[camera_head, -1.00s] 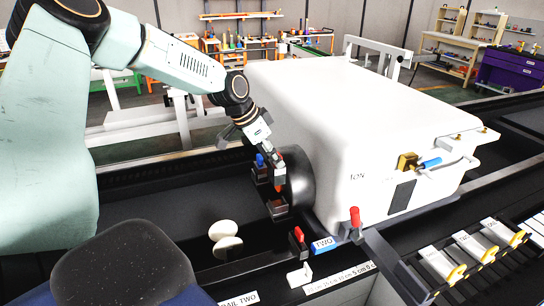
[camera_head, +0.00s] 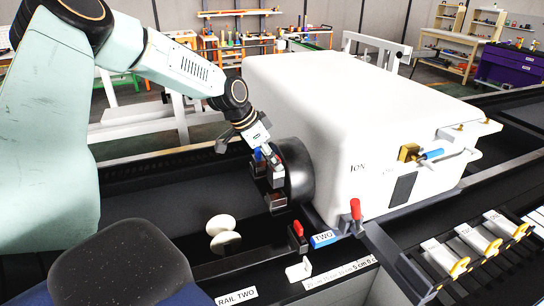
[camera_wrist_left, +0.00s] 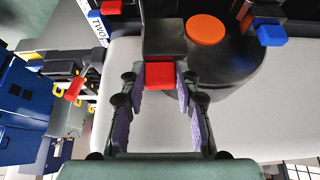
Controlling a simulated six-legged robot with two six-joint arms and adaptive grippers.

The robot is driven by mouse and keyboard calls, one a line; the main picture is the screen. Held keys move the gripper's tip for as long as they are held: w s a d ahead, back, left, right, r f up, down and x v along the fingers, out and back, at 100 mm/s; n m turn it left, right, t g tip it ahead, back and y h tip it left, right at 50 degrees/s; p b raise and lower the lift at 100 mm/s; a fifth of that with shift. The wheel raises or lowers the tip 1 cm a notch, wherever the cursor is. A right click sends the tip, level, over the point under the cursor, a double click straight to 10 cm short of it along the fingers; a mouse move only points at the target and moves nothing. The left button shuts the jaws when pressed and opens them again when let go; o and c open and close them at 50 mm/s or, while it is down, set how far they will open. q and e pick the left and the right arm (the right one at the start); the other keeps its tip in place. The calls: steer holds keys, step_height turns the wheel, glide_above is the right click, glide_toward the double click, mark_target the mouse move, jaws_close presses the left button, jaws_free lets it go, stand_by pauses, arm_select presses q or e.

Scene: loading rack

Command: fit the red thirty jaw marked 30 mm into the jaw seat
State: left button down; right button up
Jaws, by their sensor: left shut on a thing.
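My left gripper (camera_head: 276,178) is at the dark round chuck (camera_head: 297,172) on the left end of the white machine. In the left wrist view its purple-padded fingers close on a red block (camera_wrist_left: 160,75), which sits against a dark body (camera_wrist_left: 165,40). I take this to be the red jaw; no 30 mm mark is readable. A blue-tabbed block (camera_wrist_left: 271,35) and an orange disc (camera_wrist_left: 206,30) are nearby. A dark block (camera_head: 276,203) shows just below the fingertips. I cannot tell how the jaw sits in a seat.
The white machine (camera_head: 370,120) fills the centre. Another red tab (camera_head: 298,230) stands beside the blue TWO label (camera_head: 323,240). A red lever (camera_head: 355,208) rises at the machine's corner.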

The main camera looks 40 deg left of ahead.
mark_target(271, 176)
arm_select(q)
steer(key=shift+s+f+b, duration=0.1)
steer(key=shift+f+b, duration=0.7)
steer(key=shift+f, duration=0.5)
steer(key=shift+f+b, duration=0.65)
steer(key=shift+f, duration=0.6)
steer(key=shift+f+b, duration=0.55)
steer(key=c, duration=0.9)
jaws_free()
